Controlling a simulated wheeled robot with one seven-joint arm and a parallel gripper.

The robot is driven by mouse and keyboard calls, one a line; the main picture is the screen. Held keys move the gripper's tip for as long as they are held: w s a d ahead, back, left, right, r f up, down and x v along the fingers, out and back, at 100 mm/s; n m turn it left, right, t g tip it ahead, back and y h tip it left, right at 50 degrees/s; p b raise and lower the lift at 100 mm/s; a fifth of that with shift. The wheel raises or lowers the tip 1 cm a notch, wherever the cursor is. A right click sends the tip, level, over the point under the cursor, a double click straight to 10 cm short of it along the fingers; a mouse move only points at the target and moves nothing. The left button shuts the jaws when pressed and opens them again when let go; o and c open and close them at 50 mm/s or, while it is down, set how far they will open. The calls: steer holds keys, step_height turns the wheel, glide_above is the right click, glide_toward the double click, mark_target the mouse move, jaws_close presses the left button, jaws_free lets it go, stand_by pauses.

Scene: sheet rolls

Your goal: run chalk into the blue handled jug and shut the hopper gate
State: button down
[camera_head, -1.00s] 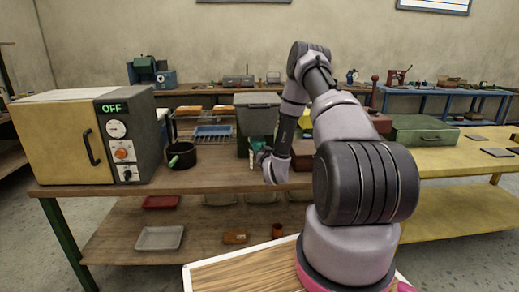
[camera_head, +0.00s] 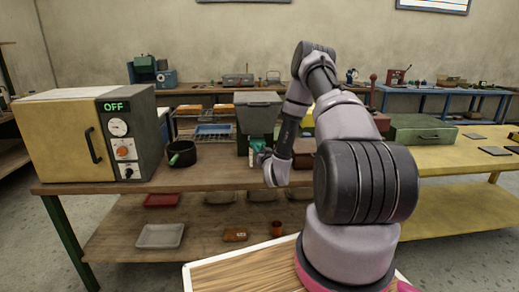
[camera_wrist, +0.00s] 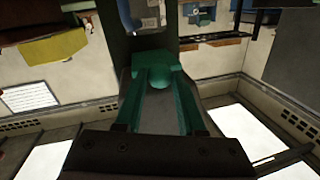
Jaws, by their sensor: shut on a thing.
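The hopper (camera_head: 258,112) is a grey lidded bin standing on legs on the wooden bench. My gripper (camera_head: 258,147) has teal fingers and is low in front of the hopper. A blue and whitish thing shows just past the fingertips, seemingly the blue handled jug (camera_wrist: 134,16). A small pale part of it shows below the fingers in the head view (camera_head: 254,165). The hopper gate and any chalk cannot be made out.
A yellow oven (camera_head: 65,140) reading OFF and a black pot with a green handle (camera_head: 182,154) stand to the left on the bench. A green case (camera_head: 423,129) is on the right. Trays lie on the lower shelf.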

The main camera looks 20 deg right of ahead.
steer(key=c, duration=0.8)
jaws_free()
steer(key=s, duration=0.7)
steer(key=s+a, duration=0.1)
steer(key=s, duration=0.2)
steer(key=shift+s, duration=0.4)
steer(key=shift+d, duration=0.1)
